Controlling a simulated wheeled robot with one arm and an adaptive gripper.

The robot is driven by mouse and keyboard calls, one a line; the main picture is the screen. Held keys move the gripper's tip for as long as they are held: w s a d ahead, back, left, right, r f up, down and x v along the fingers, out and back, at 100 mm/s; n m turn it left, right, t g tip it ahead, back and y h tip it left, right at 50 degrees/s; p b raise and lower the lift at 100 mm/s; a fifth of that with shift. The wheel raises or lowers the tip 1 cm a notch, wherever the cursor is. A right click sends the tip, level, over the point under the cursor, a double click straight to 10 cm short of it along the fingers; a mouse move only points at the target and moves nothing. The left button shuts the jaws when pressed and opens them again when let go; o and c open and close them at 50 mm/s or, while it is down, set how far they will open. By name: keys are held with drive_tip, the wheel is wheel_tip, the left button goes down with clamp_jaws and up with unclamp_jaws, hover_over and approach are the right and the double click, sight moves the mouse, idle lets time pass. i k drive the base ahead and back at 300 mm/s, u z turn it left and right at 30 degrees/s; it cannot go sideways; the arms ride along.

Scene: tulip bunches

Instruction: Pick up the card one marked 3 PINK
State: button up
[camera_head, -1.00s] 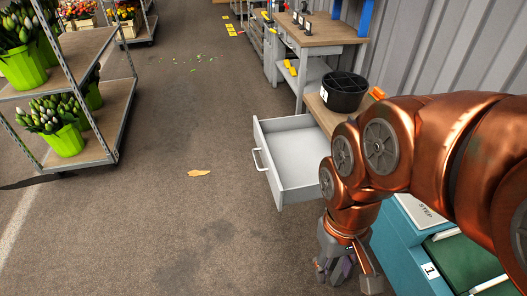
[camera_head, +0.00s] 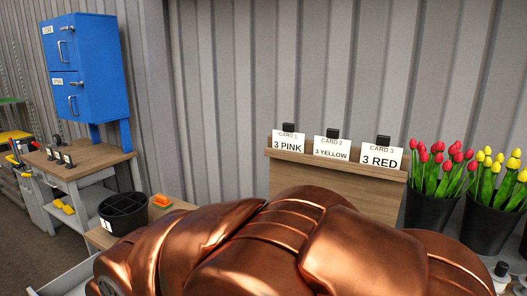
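The card marked "CARD 1, 3 PINK" (camera_head: 288,146) stands upright at the left end of a wooden rail board (camera_head: 330,187), with a black clip behind its top. To its right on the same board are the card marked 3 YELLOW (camera_head: 332,151) and the card marked 3 RED (camera_head: 382,160). My copper arm crosses the lower middle of the view and covers the lower part of the board. My gripper is out of view, so its state does not show.
Black buckets of red tulips (camera_head: 440,173) and yellow tulips (camera_head: 503,183) stand right of the board. A black divided pot (camera_head: 123,213) and an orange item (camera_head: 161,200) sit on the bench at left.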

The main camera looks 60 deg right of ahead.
sight(285, 139)
drive_tip(key=z, duration=0.5)
drive_tip(key=k, duration=0.75)
drive_tip(key=z, duration=0.9)
drive_tip(key=i, duration=0.5)
